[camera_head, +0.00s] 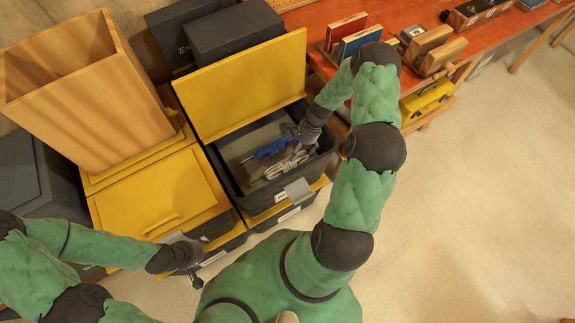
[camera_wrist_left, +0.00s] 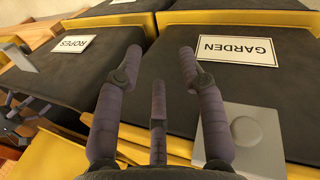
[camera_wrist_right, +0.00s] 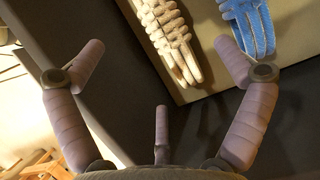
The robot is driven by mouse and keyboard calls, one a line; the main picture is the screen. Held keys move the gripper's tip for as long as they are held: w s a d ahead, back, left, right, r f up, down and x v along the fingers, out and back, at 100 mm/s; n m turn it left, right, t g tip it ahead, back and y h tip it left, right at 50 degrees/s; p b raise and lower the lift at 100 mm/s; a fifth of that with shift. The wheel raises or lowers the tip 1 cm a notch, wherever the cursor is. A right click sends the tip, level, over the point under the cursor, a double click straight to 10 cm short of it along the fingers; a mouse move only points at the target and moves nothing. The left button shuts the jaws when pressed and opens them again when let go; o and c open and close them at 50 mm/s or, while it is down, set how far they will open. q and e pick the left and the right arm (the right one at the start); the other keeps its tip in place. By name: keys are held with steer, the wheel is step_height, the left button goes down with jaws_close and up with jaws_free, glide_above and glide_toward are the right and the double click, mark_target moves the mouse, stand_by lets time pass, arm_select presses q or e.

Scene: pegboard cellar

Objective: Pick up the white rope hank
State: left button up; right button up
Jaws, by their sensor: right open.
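The white rope hank (camera_head: 287,166) lies in an open dark bin (camera_head: 228,185) with a raised yellow lid (camera_head: 250,85). It also shows at the top of the right wrist view (camera_wrist_right: 168,38), beyond the fingertips. My right gripper (camera_head: 303,134) is over the bin's back right part, apart from the hank. In the right wrist view its fingers (camera_wrist_right: 158,44) are spread with nothing between them. My left gripper (camera_head: 190,268) is in front of the closed yellow-lidded bin on the left. Its fingers are apart and empty in the left wrist view (camera_wrist_left: 158,55).
A blue hank (camera_head: 270,149) lies close beside the white one. A tall wooden box (camera_head: 75,90) stands at the left, and dark boxes (camera_head: 235,32) stand behind the lid. An orange bench (camera_head: 400,15) is behind on the right. The floor (camera_head: 475,190) at right is clear.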

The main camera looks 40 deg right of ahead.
mark_target(290, 164)
steer(key=b+x, duration=0.1)
steer(key=x, duration=0.3)
steer(key=shift+f, duration=0.15)
steer(key=b+x, duration=0.1)
steer(key=x, duration=0.4)
steer(key=shift+s+a+b, duration=0.15)
steer(key=shift+b, duration=0.2)
steer(key=c, duration=1.5)
